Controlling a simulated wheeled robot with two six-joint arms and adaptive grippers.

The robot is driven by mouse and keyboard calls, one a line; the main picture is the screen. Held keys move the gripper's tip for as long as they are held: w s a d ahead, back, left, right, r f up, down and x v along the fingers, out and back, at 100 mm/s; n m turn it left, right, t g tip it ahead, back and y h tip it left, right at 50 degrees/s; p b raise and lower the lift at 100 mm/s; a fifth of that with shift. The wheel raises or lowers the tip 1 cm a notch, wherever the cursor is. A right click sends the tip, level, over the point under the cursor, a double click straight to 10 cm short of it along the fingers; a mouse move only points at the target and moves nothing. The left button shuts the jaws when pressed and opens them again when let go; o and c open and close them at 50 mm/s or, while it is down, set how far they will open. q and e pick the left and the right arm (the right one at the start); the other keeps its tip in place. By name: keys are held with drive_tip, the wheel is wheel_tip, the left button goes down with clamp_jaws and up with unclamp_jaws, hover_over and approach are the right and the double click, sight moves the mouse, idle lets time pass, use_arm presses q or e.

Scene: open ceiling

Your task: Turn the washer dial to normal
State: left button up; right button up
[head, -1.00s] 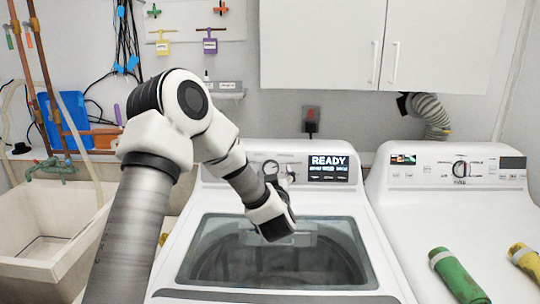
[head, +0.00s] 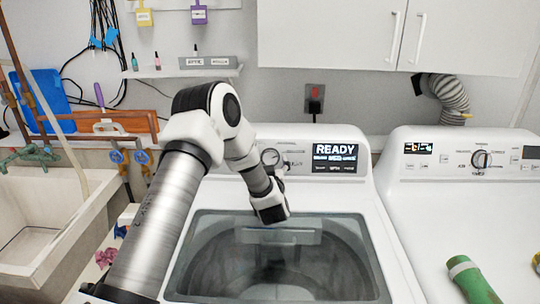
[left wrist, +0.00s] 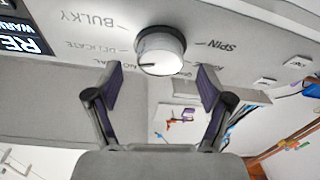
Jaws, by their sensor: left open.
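The white washer (head: 215,195) stands in the middle of the head view. Its round dial (head: 270,157) sits on the control panel, left of a lit screen (head: 336,157) reading READY. In the left wrist view the dial (left wrist: 160,50) is large, and its dark pointer line points left, near the DELICATE and partly covered NORMAL labels; I cannot tell exactly which. My left gripper (head: 279,183) is just in front of the panel, its fingers hardly visible there. In the left wrist view the gripper (left wrist: 161,86) is open and empty, purple-padded fingertips apart below the dial, not touching it. My right gripper is not in view.
A second machine (head: 430,220) stands to the right with a green cylinder (head: 472,280) on top. A sink (head: 40,220) is at left. A small shelf (head: 190,70) and white cabinets (head: 350,35) are on the wall behind. The washer's dark lid (head: 275,260) lies below the gripper.

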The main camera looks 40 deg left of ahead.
sight(270, 158)
use_arm(q)
drive_tip(key=x, duration=0.2)
drive_tip(key=shift+w+a+f, duration=0.1)
drive_tip(key=shift+w+a, duration=0.2)
drive_tip(key=c, duration=1.2)
drive_tip(key=shift+o, duration=0.2)
